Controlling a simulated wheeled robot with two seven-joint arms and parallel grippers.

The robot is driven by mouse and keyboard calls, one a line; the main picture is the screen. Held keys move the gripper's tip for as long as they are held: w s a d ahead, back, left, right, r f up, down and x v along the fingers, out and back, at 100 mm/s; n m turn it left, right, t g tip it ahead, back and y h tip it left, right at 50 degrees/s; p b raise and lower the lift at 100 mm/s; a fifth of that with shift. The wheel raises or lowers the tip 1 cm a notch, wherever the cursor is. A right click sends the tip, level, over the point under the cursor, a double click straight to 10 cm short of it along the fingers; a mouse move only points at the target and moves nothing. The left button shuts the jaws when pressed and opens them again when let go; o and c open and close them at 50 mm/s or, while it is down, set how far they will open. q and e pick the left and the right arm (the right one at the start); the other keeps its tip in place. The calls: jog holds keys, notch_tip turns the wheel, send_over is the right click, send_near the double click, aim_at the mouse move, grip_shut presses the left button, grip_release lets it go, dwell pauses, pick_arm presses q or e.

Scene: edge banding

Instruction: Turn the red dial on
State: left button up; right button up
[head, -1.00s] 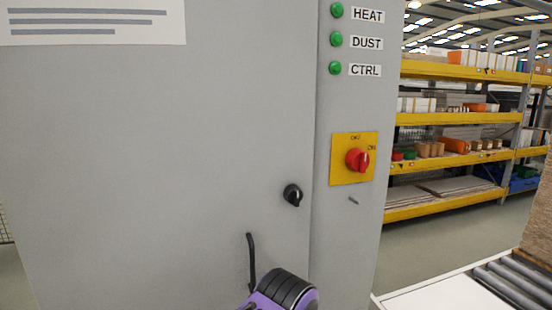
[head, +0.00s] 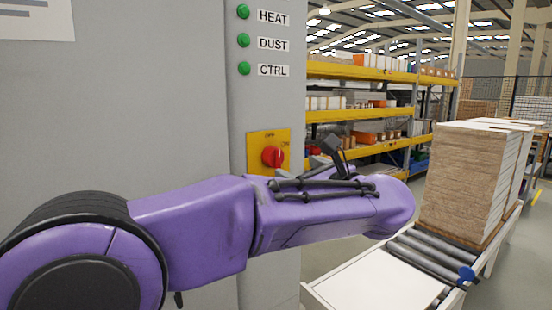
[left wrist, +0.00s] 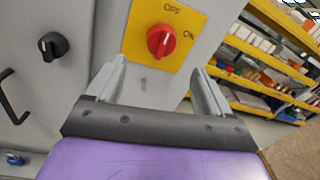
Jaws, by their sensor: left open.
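The red dial (head: 272,156) sits on a yellow plate (head: 284,137) on the grey cabinet's narrow right panel. In the left wrist view the dial (left wrist: 160,40) shows between and beyond my fingers, with OFF marked above it and ON to its right on the plate (left wrist: 192,22). The dial's grip ridge stands roughly upright, tilted a little. My left gripper (left wrist: 160,88) is open and empty, its two grey fingers pointing toward the plate, apart from the dial. In the head view my purple left arm crosses in front, and the left gripper (head: 297,166) is partly hidden. My right gripper is not seen.
Green lamps labelled HEAT, DUST and CTRL (head: 243,41) are above the plate. A black knob (left wrist: 53,45) and black handle (left wrist: 12,98) are left of it. Yellow shelving (head: 360,115) stands behind. A board stack (head: 462,180) rests on a roller conveyor (head: 420,262) at right.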

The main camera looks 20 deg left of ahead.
aim_at(278, 159)
pick_arm(q)
jog(key=p+x, duration=0.1)
jog(key=x, duration=0.2)
jog(key=p+x, duration=0.2)
jog(key=x, duration=0.1)
jog(key=p+x, duration=0.1)
jog(key=x, duration=0.2)
jog(key=shift+w+a+r, duration=0.15)
jog(key=shift+w+r, duration=0.1)
jog(key=shift+r, duration=0.1)
jog(key=shift+w+a+f+p, duration=0.2)
jog(key=shift+w+a+p, duration=0.15)
jog(key=shift+w, duration=0.1)
jog(key=c, duration=1)
